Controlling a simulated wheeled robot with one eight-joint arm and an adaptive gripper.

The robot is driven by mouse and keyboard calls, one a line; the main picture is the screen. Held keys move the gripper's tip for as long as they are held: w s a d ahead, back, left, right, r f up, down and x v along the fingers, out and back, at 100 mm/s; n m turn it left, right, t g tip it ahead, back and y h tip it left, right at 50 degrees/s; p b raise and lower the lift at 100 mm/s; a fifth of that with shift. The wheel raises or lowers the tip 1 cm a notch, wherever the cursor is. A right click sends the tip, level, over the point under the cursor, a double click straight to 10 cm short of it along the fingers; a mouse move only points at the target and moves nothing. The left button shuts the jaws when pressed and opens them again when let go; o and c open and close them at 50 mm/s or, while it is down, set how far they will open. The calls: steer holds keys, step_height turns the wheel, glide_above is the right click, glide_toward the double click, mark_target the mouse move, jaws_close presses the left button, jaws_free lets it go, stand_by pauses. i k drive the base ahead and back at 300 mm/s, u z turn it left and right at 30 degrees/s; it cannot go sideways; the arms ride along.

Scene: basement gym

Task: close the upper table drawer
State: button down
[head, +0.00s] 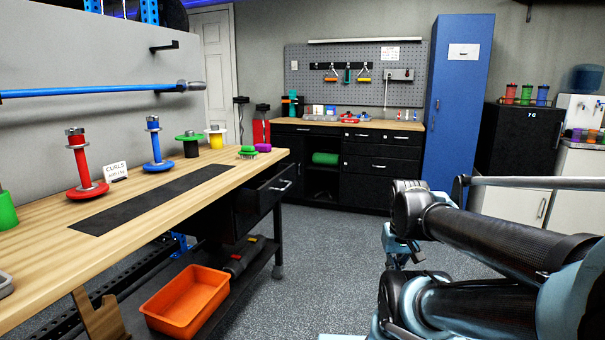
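The upper table drawer (281,187) is black with a light bar handle. It hangs under the right end of the wooden workbench (222,160) and is pulled partly open, its front standing out from the black housing. The inside of the drawer is mostly hidden. My arm fills the lower right of the head view. A small part that looks like my gripper (404,259) shows below the arm's bend, to the right of the drawer and well apart from it. Its fingers are too small and covered to tell whether they are open.
An orange bin (188,300) sits on the low shelf under the bench. Weight spools, including a red one (79,165), stand on the benchtop. A black cabinet (380,170) and a blue locker (457,105) stand at the back. The speckled floor (325,245) before the drawer is clear.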

mark_target(281, 176)
steer(key=i, duration=1.25)
steer(key=u, duration=0.2)
